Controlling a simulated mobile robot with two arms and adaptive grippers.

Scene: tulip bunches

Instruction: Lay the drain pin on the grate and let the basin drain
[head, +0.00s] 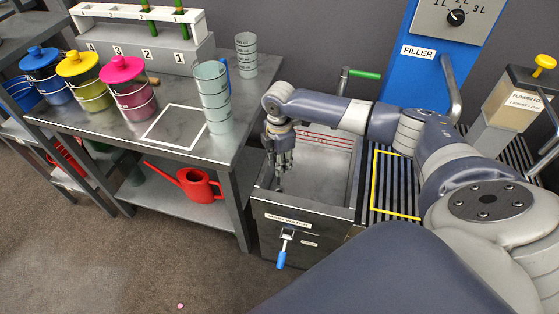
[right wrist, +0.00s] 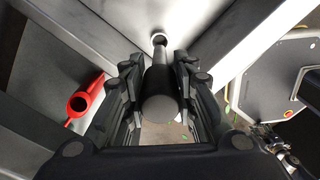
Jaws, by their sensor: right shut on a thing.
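My right gripper (head: 281,164) reaches down into the left part of the grey metal basin (head: 329,184). In the right wrist view its two black fingers (right wrist: 158,105) are shut around the dark cylindrical drain pin (right wrist: 160,92). The pin's far end meets a pale ring (right wrist: 159,39); I cannot tell whether it is seated in it or just above. In the head view the fingers mostly hide the pin. The dark slatted grate (head: 385,203) lies right of the basin, with a yellow outline on it. I cannot tell the water level.
A blue-handled lever (head: 281,258) hangs on the basin's front. A blue filler panel (head: 405,75) with a green-handled tap (head: 364,74) stands behind. The left table holds lidded buckets (head: 130,92) and stacked cups (head: 214,98); a red watering can (head: 193,185) sits below. The grate's outlined area is clear.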

